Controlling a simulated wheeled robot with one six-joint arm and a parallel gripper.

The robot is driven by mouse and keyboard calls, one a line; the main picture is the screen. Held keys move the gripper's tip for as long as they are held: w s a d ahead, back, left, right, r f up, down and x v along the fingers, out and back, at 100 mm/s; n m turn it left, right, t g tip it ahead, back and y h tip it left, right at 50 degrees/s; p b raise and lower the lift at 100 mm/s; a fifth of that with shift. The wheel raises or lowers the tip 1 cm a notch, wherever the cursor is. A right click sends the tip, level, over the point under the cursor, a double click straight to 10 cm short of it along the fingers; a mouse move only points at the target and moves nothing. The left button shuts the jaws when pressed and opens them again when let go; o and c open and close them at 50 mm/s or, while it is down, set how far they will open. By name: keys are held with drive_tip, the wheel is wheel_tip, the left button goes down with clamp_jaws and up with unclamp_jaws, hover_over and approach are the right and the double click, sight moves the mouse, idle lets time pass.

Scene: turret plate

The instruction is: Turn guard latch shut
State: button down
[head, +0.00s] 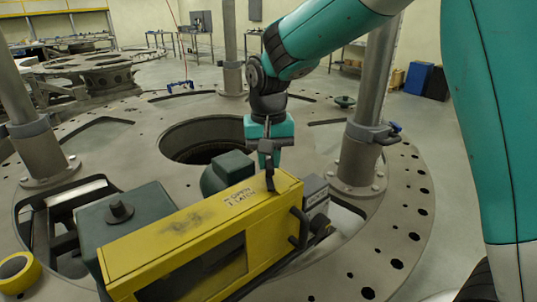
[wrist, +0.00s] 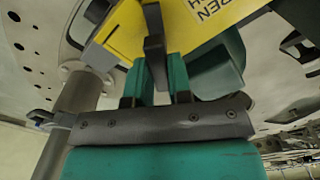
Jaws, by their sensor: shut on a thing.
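The yellow guard (head: 190,228) is a long box with dark lettering reading "OPEN" and "LATCH" on its top. A dark latch lever (head: 269,178) stands up at its far right end. My gripper (head: 268,150) comes down from above at that end. In the wrist view, the two teal fingers of my gripper (wrist: 161,82) are shut on the dark latch lever (wrist: 153,42), which rises between them against the yellow guard (wrist: 190,22). The fingers partly hide the lever's lower part, and I cannot tell exactly how far it is turned.
The guard sits on a large round metal plate (head: 398,225) with a dark central opening (head: 185,142). Steel columns (head: 363,145) stand around it. A green housing (head: 130,215) and a grey box (head: 314,190) flank the guard. A yellow ring (head: 18,272) lies at lower left.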

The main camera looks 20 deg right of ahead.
sight(269, 161)
drive_tip(key=n+p, duration=0.1)
drive_tip(key=n, duration=0.5)
drive_tip(key=shift+r, duration=0.1)
idle(0.6)
drive_tip(key=c, duration=1)
unclamp_jaws()
drive_tip(key=shift+c, duration=0.2)
wheel_tip(269, 161, up, 17)
drive_tip(key=b, duration=0.1)
drive_tip(key=shift+r+b, duration=0.2)
drive_tip(key=shift+b, duration=0.2)
drive_tip(key=s+a+f+n+y, duration=0.1)
drive_tip(key=s+f, duration=0.5)
drive_tip(key=s, duration=0.6)
drive_tip(key=s+a+f+n+y, duration=0.2)
drive_tip(key=s+f, duration=0.5)
drive_tip(key=s, duration=0.6)
drive_tip(key=shift+a+f+n+y, duration=0.15)
drive_tip(key=shift+a+n+y, duration=0.15)
drive_tip(key=shift+a+y, duration=0.45)
